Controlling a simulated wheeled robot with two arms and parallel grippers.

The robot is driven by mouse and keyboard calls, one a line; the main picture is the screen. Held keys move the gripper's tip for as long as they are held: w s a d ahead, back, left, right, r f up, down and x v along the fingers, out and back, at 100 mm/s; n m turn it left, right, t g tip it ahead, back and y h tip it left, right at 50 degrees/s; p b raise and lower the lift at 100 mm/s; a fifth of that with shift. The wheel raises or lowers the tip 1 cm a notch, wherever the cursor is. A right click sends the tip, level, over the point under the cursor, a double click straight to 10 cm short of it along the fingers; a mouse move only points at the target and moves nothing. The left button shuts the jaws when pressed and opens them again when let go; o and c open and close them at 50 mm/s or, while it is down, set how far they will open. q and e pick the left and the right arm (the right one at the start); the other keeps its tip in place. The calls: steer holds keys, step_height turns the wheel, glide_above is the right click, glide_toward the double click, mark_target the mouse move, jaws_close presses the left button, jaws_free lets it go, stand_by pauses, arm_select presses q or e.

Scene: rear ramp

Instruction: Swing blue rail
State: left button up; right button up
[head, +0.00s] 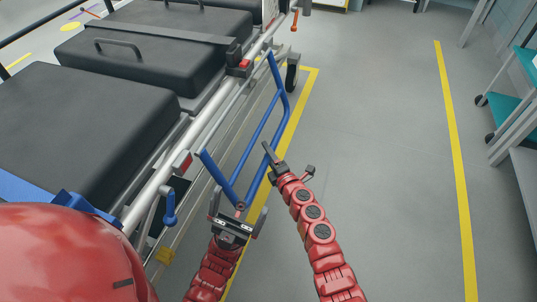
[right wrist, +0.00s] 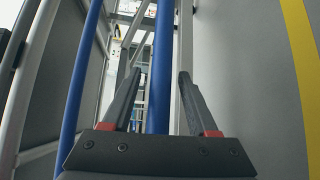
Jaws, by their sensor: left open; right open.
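The blue rail (head: 256,139) is a tubular frame on the right side of the stretcher (head: 150,192). It juts out and down from the stretcher's side, over the floor. My left gripper (head: 240,202) is open at the rail's lower near corner, with its fingers on either side of it. My right gripper (head: 283,161) is open beside the rail's outer bar. In the right wrist view, a blue tube (right wrist: 161,70) of the rail shows between the fingers of my right gripper (right wrist: 158,95), with no clear contact. Another blue tube (right wrist: 80,90) runs at the left.
Black pads (head: 85,130) lie on the stretcher. A blue lever (head: 169,207) hangs from its side rail near my left gripper. A wheel (head: 292,78) stands beyond the blue rail. Grey floor with yellow lines (head: 452,150) is open to the right; a teal-shelved cart (head: 510,105) stands far right.

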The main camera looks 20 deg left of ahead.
jaws_close()
stand_by(1.3)
